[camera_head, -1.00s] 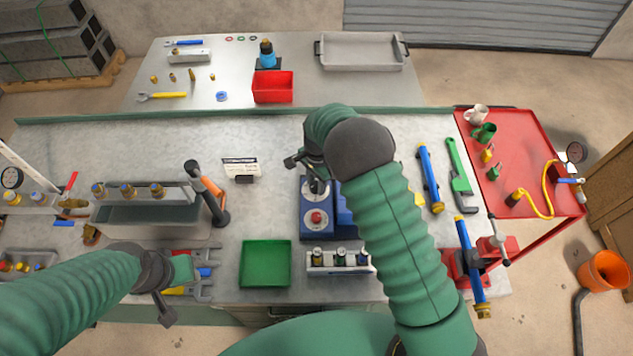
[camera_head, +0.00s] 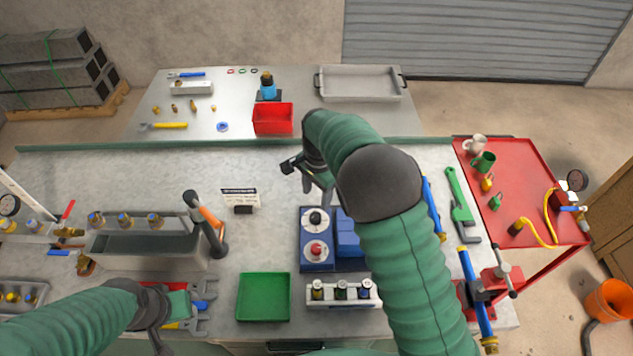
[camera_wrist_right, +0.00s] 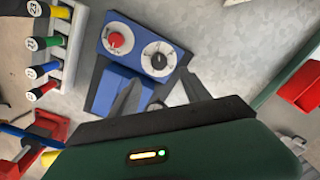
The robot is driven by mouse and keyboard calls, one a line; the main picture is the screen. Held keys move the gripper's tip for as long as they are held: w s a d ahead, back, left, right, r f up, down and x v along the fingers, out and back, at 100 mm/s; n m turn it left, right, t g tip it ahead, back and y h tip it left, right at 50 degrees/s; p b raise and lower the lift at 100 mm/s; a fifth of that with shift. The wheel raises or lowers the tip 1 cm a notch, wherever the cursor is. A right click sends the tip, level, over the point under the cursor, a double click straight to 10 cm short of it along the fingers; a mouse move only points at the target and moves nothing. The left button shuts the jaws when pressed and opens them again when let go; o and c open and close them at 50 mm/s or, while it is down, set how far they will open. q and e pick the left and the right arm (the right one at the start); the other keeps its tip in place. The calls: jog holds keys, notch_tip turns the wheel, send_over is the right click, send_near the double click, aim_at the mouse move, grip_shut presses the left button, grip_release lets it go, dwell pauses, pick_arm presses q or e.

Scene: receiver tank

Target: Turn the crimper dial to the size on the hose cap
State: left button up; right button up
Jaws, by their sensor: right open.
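The blue crimper (camera_head: 345,240) stands on the bench and has two round white dials. The far dial (camera_head: 316,217) has a black knob, and the near dial (camera_head: 316,250) has a red knob. In the right wrist view the black-knob dial (camera_wrist_right: 159,60) and the red-knob dial (camera_wrist_right: 117,39) are both clear; their markings are too small to read. My right gripper (camera_head: 308,182) is open and empty, just beyond the black knob and apart from it. My left gripper (camera_head: 158,325) is low at the left near the wrenches; its fingers are unclear. I cannot identify the hose cap.
A white rack (camera_head: 345,301) of numbered, coloured pieces stands nearer than the crimper, beside a green tray (camera_head: 263,297). A small card (camera_head: 240,198) stands left of the crimper. A vise (camera_head: 490,285) holds a blue hose at right.

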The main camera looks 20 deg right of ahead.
notch_tip(320, 180, up, 7)
jog(key=shift+s, duration=0.1)
dwell(0.4)
